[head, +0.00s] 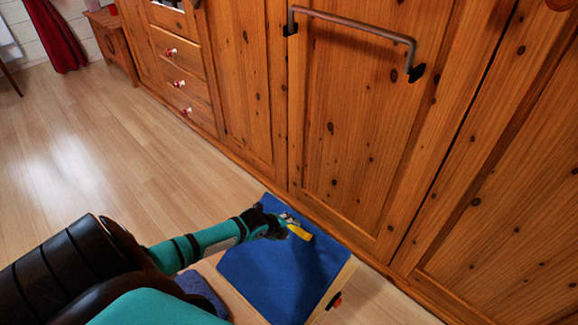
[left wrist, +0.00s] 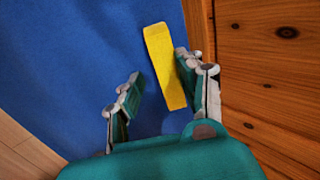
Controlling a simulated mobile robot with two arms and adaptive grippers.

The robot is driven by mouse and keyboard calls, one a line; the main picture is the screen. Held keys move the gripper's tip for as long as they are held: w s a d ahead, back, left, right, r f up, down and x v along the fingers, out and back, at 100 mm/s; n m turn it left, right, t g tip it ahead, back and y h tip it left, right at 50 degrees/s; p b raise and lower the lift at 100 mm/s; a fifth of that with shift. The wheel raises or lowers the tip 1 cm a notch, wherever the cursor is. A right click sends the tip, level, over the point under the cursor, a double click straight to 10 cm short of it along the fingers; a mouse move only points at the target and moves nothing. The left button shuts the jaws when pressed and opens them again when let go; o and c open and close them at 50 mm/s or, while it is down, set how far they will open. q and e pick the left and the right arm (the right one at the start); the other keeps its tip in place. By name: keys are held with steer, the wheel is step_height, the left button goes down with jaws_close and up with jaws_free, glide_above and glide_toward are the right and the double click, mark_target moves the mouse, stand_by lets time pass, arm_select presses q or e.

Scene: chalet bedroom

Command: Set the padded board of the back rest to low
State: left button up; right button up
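The padded board (head: 282,275) of the back rest is a blue panel with a pale wooden edge, beside the wardrobe base. Its exact tilt is hard to tell. A yellow strap (head: 300,232) lies on its blue face near the far end. My left gripper (head: 287,221) is over that end, close to the strap. In the left wrist view, the gripper (left wrist: 158,67) is open, and the yellow strap (left wrist: 165,60) lies between its fingers, nearer the right one. I cannot tell whether they touch. The blue face (left wrist: 85,60) fills the left. My right gripper is out of view.
A wooden wardrobe (head: 345,140) with a long metal handle (head: 355,28) stands right behind the board. An orange-red knob (head: 335,300) sits on the board's right side. A smaller blue pad (head: 203,290) lies at lower left. The wooden floor (head: 90,140) at left is clear.

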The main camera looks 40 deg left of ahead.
arm_select(q)
steer(key=shift+r, duration=0.2)
steer(key=v, duration=1.1)
steer(key=shift+s+r, duration=0.25)
steer(key=shift+r, duration=0.05)
